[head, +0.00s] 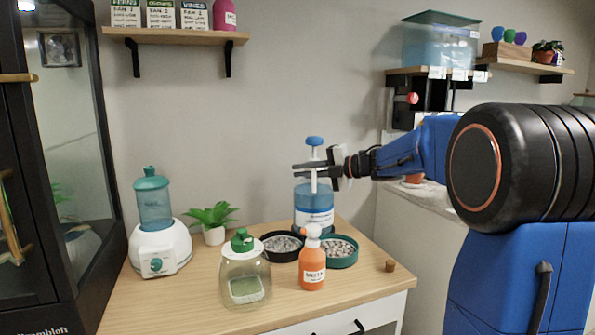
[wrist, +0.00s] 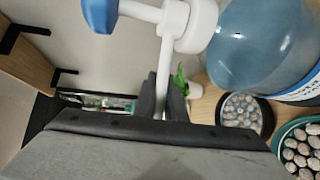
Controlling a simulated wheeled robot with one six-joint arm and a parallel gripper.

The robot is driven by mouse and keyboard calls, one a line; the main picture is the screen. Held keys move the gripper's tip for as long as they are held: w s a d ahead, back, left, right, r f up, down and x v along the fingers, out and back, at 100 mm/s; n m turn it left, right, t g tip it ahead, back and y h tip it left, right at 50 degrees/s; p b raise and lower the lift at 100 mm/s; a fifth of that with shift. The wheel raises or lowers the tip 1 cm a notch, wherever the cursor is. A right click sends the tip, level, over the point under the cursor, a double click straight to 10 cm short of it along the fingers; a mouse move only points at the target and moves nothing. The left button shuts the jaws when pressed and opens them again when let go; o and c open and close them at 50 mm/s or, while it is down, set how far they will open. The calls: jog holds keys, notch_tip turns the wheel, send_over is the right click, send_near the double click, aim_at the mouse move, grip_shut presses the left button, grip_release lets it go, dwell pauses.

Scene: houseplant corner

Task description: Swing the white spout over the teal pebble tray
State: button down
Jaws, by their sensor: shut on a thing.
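A clear blue pump bottle (head: 313,205) with a white collar, white spout (head: 313,181) and blue knob (head: 314,141) stands upright at the back of the wooden cabinet. My gripper (head: 306,168) reaches in from the right at the spout's height. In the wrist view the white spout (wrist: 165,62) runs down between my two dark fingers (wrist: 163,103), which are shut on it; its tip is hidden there. The teal pebble tray (head: 348,262) lies in front of the bottle, to the right; its rim shows in the wrist view (wrist: 277,136). I cannot tell exactly what lies under the spout tip.
A black pebble tray (head: 268,250) lies left of the teal one. An orange spray bottle (head: 312,265) stands before both trays, and a green-topped jar (head: 245,278) left of it. A small plant (head: 213,225) and a white-based humidifier (head: 158,245) stand further left. The cabinet's front right is mostly clear.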

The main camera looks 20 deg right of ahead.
aim_at(315, 171)
jog(key=shift+s+d+f+n+g+y, duration=0.1)
jog(key=shift+s+d+n+g+y, duration=0.2)
jog(key=shift+d+n+g+y, duration=0.45)
jog(key=shift+s+d+r+n+g+y, duration=0.1)
jog(key=shift+s+d+n+g+y, duration=0.25)
jog(key=shift+n+g, duration=0.65)
jog(key=shift+s+d+f+n+g+y, duration=0.1)
jog(key=shift+s+d+n+g+y, duration=0.25)
jog(key=shift+n+g+y, duration=0.55)
jog(key=shift+g, duration=0.35)
jog(key=shift+m, duration=0.25)
jog(key=c, duration=1.8)
grip_release()
jog(key=shift+d, duration=0.1)
jog(key=shift+d, duration=0.1)
jog(key=v, duration=1.7)
jog(key=shift+s+r, duration=0.1)
jog(key=shift+r, duration=0.2)
